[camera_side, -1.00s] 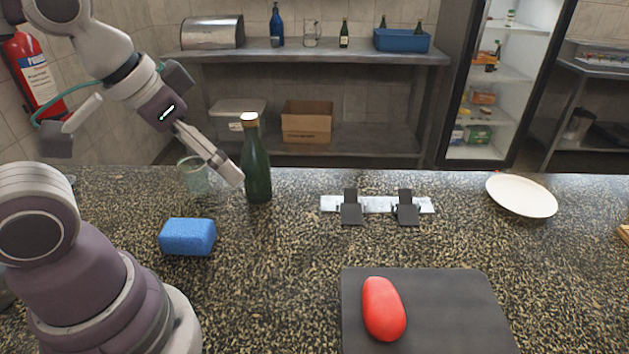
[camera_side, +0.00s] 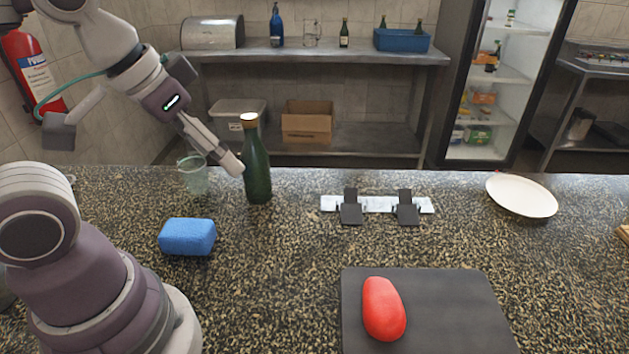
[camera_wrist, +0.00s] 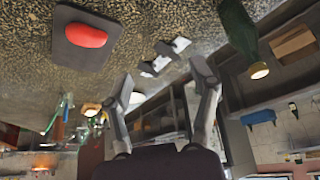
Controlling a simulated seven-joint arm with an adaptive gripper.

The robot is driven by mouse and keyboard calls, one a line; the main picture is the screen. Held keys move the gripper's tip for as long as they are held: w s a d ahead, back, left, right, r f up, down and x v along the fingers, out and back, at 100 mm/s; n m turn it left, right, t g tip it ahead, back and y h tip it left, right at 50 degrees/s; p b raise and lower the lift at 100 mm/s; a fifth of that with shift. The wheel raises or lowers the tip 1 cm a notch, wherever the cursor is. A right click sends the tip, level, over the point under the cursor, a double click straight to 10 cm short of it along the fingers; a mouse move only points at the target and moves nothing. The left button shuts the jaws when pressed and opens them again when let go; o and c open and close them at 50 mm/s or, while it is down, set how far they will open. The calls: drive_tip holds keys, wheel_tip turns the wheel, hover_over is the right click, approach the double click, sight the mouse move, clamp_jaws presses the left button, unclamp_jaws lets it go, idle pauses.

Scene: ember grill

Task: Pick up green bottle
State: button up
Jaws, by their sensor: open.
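The green bottle (camera_side: 257,170) stands upright on the speckled counter, with a pale cap on top. My gripper (camera_side: 236,167) is just left of the bottle's upper body in the side view, its fingers pointing down to the right. I cannot tell whether the near fingertip touches the bottle. In the wrist view, which is upside down, the bottle (camera_wrist: 238,28) is at the upper right, outside the jaws and beyond the right finger. My gripper (camera_wrist: 166,82) is open, with nothing held between its fingers.
A clear glass (camera_side: 194,177) stands close behind my gripper. A blue sponge (camera_side: 187,237) lies nearer. A rack with black clips (camera_side: 378,205), a white plate (camera_side: 521,195) and a dark board (camera_side: 450,310) with a red item (camera_side: 383,309) lie to the right.

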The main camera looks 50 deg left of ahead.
drive_tip(key=w+a+r+n+g, duration=0.2)
drive_tip(key=w+a+r+n, duration=0.2)
drive_tip(key=w+a+n, duration=0.3)
drive_tip(key=n+g+y, duration=0.3)
drive_tip(key=n+g, duration=0.1)
drive_tip(key=n, duration=0.6)
hover_over(250, 117)
drive_tip(key=d, duration=0.1)
wheel_tip(250, 117, down, 3)
drive_tip(key=x, duration=0.9)
drive_tip(key=shift+w+f, duration=0.2)
drive_tip(key=shift+f, duration=0.1)
clamp_jaws()
